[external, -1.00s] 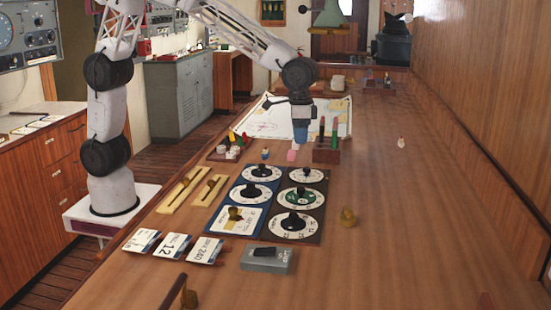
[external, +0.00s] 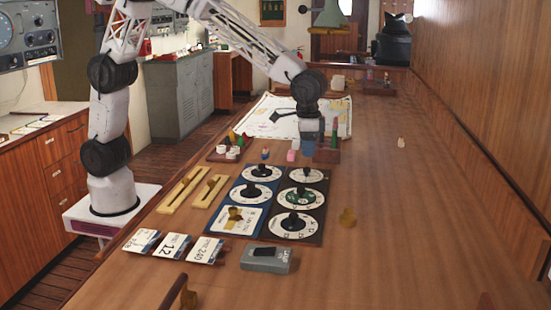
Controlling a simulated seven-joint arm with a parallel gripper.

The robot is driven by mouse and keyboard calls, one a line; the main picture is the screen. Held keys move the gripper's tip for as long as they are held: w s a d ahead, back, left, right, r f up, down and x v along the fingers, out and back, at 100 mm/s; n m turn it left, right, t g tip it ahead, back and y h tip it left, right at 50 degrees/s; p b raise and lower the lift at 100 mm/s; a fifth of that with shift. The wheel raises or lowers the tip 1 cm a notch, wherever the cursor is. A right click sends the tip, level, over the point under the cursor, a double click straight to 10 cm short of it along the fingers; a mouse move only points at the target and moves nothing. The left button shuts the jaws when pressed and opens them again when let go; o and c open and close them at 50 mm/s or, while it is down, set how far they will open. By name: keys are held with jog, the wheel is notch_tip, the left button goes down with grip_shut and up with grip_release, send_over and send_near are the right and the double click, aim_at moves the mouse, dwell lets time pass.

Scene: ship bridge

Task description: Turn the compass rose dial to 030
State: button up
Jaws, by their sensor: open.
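Two panels of round dials with black knobs lie on the long wooden table. The left panel (external: 228,207) is blue, the right panel (external: 318,212) is dark. A dial with a green centre (external: 289,204) sits mid-way on the dark panel, and a white-faced dial (external: 277,224) lies in front of it. The markings are too small to read, so I cannot tell which dial is the compass rose or its setting. My gripper (external: 308,152) is open and points down beyond the panels, apart from every dial. Its fingertips are small and hard to make out.
Two yellow slider tracks (external: 183,192) lie left of the panels. Number cards (external: 172,246) and a grey switch box (external: 266,260) lie in front. A wooden pen block (external: 327,156) stands close by my gripper, and a chart (external: 264,125) lies behind. The table's right side is mostly clear.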

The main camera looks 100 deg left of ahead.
aim_at(307, 168)
jog(key=shift+f, duration=3.05)
jog(key=c, duration=0.9)
